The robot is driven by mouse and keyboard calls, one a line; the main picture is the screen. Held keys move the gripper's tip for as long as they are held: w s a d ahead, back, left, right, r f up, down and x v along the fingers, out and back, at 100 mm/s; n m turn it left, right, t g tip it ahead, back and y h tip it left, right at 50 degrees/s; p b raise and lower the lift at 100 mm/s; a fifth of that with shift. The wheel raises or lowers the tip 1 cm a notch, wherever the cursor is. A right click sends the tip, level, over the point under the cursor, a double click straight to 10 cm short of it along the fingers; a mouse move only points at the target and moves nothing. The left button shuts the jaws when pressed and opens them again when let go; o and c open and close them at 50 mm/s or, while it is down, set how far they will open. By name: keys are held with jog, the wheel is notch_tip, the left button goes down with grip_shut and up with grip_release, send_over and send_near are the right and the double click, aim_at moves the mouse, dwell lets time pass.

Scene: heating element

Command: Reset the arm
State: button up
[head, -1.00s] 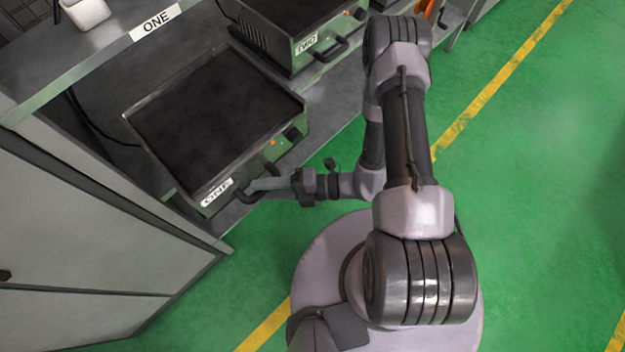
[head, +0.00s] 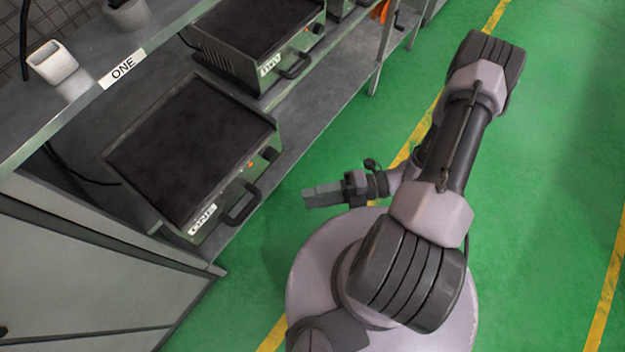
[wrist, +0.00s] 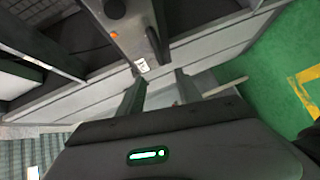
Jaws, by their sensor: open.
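My gripper (head: 318,194) is open and empty in the head view, held over the green floor beside my base. It points left toward the heating element labelled ONE and is apart from its handle. In the wrist view my gripper's two fingers (wrist: 158,90) are spread, with nothing between them.
A second heating element (head: 255,40) stands further back on the same grey bench (head: 325,100). A shelf labelled ONE (head: 122,68) holds a white cup (head: 52,64). A grey cabinet (head: 80,265) is at lower left. The green floor (head: 550,180) on the right is clear.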

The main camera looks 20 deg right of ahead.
notch_tip(320, 180, up, 30)
jog(key=a+m+t+h+b, duration=0.2)
jog(key=m+h, duration=1.2)
jog(key=m, duration=2.2)
jog(key=shift+s+b, duration=0.4)
jog(key=shift+b, duration=0.45)
